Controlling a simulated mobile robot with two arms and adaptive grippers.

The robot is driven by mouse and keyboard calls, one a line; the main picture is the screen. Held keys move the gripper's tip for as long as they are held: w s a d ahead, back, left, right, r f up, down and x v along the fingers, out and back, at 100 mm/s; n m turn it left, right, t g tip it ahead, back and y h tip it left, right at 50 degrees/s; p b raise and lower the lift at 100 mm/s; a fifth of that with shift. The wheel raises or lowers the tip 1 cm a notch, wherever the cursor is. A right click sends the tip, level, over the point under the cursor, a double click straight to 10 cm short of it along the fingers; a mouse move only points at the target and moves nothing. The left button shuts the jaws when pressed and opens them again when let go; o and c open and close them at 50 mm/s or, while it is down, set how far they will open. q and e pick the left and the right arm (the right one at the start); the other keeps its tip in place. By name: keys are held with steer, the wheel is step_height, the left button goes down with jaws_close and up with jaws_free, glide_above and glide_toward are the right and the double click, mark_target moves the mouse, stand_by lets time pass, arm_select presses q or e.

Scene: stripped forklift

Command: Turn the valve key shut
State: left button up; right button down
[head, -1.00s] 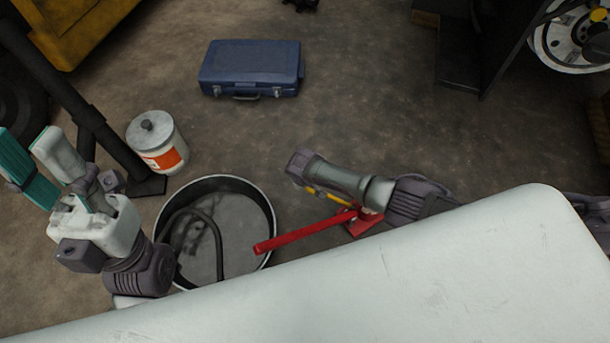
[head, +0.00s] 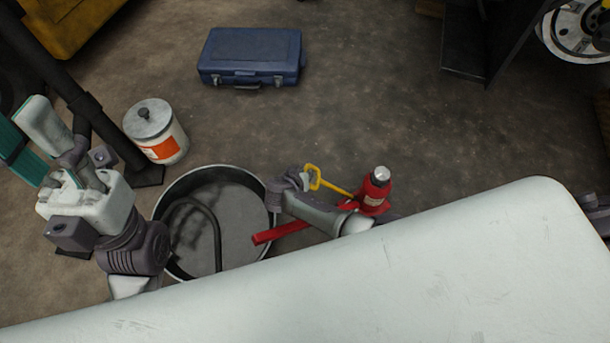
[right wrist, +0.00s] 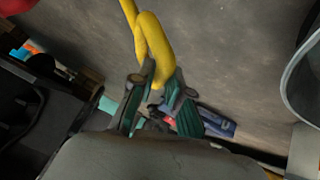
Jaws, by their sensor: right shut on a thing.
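The yellow valve key (head: 333,187) is a rod with a looped end, reaching from the red bottle jack (head: 375,190) to my right gripper (head: 287,182). In the right wrist view the key's yellow loop (right wrist: 155,45) runs down to the fingertips of my right gripper (right wrist: 158,92), which are shut on it. My right forearm hides part of the jack's lower side and part of the red handle (head: 280,232). My left gripper (head: 35,140) is raised at the far left, its teal-padded fingers apart and empty, far from the key.
A round black-rimmed pan (head: 222,168) with a dark hose (head: 215,225) in it lies left of my right gripper. A white lidded pail (head: 155,132) and a blue case (head: 250,58) stand behind. A large pale panel (head: 400,275) fills the front. Open floor lies behind the jack.

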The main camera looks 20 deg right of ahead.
stand_by(0.5)
steer(key=c, duration=1.1)
jaws_free()
steer(key=shift+c, duration=0.2)
steer(key=shift+r, duration=0.1)
step_height(320, 180, up, 10)
